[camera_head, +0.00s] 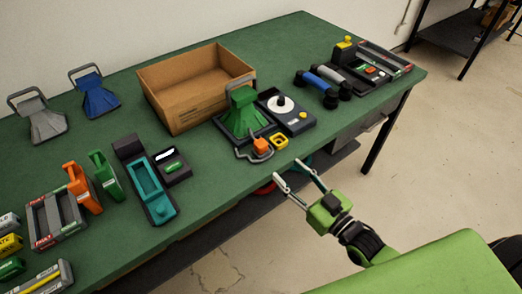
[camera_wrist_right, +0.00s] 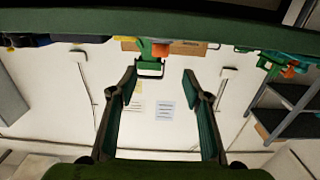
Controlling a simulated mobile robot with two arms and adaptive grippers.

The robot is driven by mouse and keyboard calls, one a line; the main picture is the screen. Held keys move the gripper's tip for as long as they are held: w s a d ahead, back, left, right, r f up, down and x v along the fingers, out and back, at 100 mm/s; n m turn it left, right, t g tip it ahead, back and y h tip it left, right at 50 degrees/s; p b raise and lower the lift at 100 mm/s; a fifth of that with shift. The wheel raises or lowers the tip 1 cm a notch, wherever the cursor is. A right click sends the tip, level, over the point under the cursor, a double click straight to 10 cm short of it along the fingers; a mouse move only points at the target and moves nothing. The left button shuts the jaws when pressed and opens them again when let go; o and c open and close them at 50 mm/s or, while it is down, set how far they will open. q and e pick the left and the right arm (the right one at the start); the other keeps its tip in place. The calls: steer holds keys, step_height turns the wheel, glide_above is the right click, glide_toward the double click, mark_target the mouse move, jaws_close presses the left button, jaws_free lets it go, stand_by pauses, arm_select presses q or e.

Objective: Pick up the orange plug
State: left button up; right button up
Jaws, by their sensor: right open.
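The orange plug (camera_head: 261,146) is a small orange block near the table's front edge, in front of the green cone-shaped device (camera_head: 243,112). A grey cable or loop runs beside it. In the right wrist view the orange plug (camera_wrist_right: 160,49) shows at the upper middle, close to the green device's handle. My right gripper (camera_head: 290,169) is open and empty, off the table's front edge, to the right of the plug and nearer to me. In the right wrist view its two fingers (camera_wrist_right: 160,74) are wide apart, with the plug beyond them. My left gripper is not in view.
A yellow square part (camera_head: 279,141) lies just right of the plug. A dark device with a white dial (camera_head: 281,104) stands behind it, and a cardboard box (camera_head: 195,88) farther back. A teal cradle (camera_head: 149,184) and orange handset (camera_head: 82,187) are at left. Bare tabletop (camera_head: 215,172) lies between.

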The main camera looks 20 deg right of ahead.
mark_target(265, 147)
steer(key=x, duration=0.8)
steer(key=shift+r+p, duration=0.15)
steer(key=shift+p, duration=0.2)
steer(key=shift+p+x, duration=0.45)
steer(key=shift+x, duration=2.45)
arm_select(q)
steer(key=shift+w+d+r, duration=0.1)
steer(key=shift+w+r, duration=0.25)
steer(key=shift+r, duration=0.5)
arm_select(e)
steer(key=shift+s, duration=0.1)
steer(key=c, duration=1.2)
